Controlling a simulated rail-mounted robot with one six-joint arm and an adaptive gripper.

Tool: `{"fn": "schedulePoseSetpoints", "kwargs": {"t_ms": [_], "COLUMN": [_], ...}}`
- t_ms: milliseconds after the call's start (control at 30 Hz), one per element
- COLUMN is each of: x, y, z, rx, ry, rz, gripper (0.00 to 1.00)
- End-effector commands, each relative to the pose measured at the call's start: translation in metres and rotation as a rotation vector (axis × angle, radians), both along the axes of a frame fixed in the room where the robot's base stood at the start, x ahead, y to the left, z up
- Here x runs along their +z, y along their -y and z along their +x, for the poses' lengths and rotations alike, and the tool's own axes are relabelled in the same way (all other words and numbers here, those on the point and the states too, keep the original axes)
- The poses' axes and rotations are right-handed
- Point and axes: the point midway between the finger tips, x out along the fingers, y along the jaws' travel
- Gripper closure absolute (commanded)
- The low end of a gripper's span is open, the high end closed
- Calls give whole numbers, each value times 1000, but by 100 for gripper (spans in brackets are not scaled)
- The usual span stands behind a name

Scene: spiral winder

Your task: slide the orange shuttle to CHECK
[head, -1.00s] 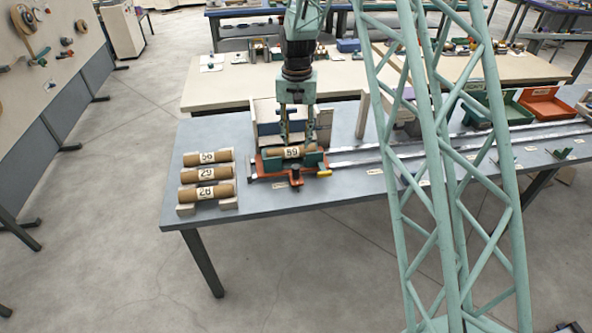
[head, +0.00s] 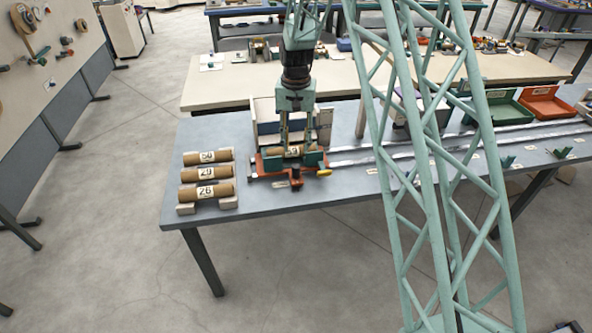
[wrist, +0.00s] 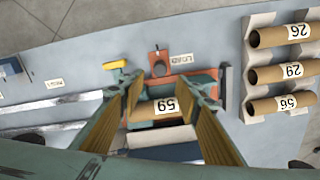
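The orange shuttle (head: 262,167) sits at the left end of the twin metal rails, and also shows in the wrist view (wrist: 205,76). It has a front tab and a yellow-tipped handle (head: 324,173). A label reading LOAD (wrist: 182,58) lies beside it. A brown tube marked 59 (wrist: 165,106) lies across the shuttle between green supports. My gripper (head: 297,142) points down over the shuttle, its two fingers apart on either side of the tube's label. Whether they touch anything is hard to tell. No label legibly reads CHECK.
Three tubes marked 26, 29 and 56 (head: 207,172) rest on a pale rack to the left. The rails (head: 350,160) run right along the grey table (head: 265,204), past small labels. Green (head: 500,107) and orange (head: 545,100) bins stand behind them. My lattice column blocks part of the view.

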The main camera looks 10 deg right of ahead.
Motion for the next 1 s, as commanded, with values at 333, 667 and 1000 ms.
{"fn": "schedulePoseSetpoints", "kwargs": {"t_ms": [333,667,1000], "x": [-39,-80,-114], "y": [0,0,0], "z": [0,0,0], "rx": [0,0,0], "ry": [-1,-1,-1], "rz": [0,0,0], "gripper": [69,69,69]}}
